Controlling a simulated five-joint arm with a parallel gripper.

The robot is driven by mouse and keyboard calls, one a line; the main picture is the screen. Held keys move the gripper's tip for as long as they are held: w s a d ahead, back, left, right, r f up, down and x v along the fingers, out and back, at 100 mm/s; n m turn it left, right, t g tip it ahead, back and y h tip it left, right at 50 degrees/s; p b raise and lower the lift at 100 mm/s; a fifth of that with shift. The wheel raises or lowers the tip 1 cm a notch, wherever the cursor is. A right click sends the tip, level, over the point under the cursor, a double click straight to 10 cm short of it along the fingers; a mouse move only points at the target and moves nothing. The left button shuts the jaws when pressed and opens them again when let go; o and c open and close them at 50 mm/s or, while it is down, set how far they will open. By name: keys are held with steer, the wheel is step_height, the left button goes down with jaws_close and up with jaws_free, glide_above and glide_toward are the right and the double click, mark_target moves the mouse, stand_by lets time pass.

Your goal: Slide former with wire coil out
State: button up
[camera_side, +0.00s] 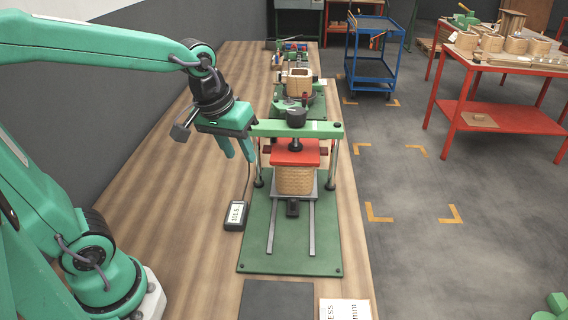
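The former with the wire coil (296,179) is a tan, woven-looking round block. It sits upright on a grey plate (309,196) at the back end of two rails (311,230) on a green base (258,257). A red plate (296,152) lies over its top, beneath the green crossbeam (272,129) of a press with a dark screw knob (296,117). My gripper (238,152) hangs left of the press, with its green fingers pointing down and a gap between them. It is apart from the coil and holds nothing I can see.
A small meter with a display (235,215) lies on the bench left of the base, with a cable. Behind the press stands another fixture with a wooden former (299,82). A dark mat (277,299) and a printed card (345,309) lie in front. The bench at left is clear.

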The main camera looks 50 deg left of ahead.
steer(key=w+d+f+n+g, duration=0.1)
steer(key=w+f+n+g, duration=0.1)
steer(key=w+f+n, duration=0.35)
steer(key=n+g, duration=0.2)
glide_above(293, 199)
step_height(293, 199, down, 8)
steer(key=shift+r, duration=0.25)
steer(key=shift+w+f, duration=0.1)
steer(key=shift+f, duration=0.1)
steer(key=shift+f, duration=3.75)
jaws_close()
